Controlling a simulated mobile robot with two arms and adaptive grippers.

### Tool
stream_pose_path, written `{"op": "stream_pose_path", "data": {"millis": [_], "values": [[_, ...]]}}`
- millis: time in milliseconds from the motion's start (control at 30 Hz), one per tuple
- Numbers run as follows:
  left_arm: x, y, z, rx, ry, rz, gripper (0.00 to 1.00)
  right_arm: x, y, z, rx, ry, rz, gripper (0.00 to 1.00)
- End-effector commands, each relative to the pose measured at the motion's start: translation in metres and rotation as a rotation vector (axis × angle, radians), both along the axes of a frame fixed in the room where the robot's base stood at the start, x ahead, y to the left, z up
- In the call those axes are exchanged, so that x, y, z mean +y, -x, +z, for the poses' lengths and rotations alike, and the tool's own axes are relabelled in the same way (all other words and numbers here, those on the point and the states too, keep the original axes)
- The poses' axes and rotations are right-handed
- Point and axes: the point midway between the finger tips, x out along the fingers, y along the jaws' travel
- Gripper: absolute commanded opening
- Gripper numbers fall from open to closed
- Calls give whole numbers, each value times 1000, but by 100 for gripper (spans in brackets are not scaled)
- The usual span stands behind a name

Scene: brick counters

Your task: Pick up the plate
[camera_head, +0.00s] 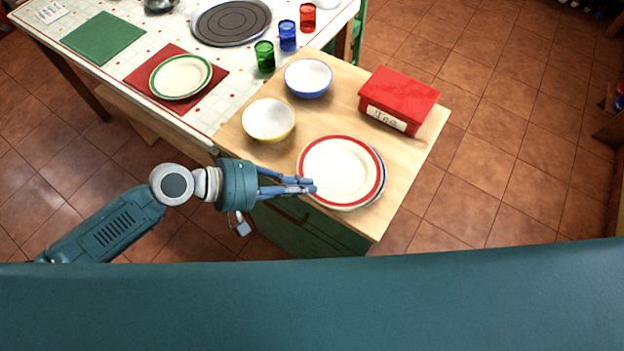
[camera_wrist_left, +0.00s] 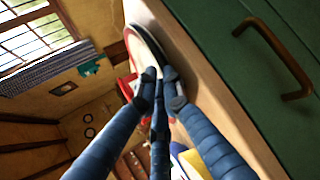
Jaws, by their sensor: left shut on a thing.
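A white plate with a red rim (camera_head: 341,173) lies on the wooden counter, with a blue-rimmed edge showing under its right side. My left gripper (camera_head: 306,186) is at the plate's left edge, its fingers shut on the rim. In the left wrist view the fingers (camera_wrist_left: 160,88) close together at the plate's edge (camera_wrist_left: 146,48). The exact contact is partly hidden by the fingertips. My right gripper is in neither view.
A yellow bowl (camera_head: 268,120), a blue bowl (camera_head: 308,78) and a red box (camera_head: 399,100) share the counter. A tiled table (camera_head: 130,72) at the back left holds another plate (camera_head: 181,76), several glasses and a round dark mat (camera_head: 231,22). A drawer handle (camera_wrist_left: 280,58) is below the counter edge.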

Motion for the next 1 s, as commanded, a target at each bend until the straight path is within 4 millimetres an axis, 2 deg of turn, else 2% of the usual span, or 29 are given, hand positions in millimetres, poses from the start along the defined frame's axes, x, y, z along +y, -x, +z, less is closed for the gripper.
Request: {"op": "stream_pose_path", "data": {"millis": [167,267,500,700,833,1000], "values": [[0,-2,23,-8,3,0,0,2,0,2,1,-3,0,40],[-1,-2,43,-9,4,-1,0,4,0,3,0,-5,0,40],[-1,-1,113,-13,2,-2,0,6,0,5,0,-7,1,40],[0,-2,162,-12,3,0,0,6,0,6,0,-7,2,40],[0,-1,183,-8,3,0,0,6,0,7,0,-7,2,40],[0,-1,196,-5,2,1,0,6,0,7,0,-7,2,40]]}}
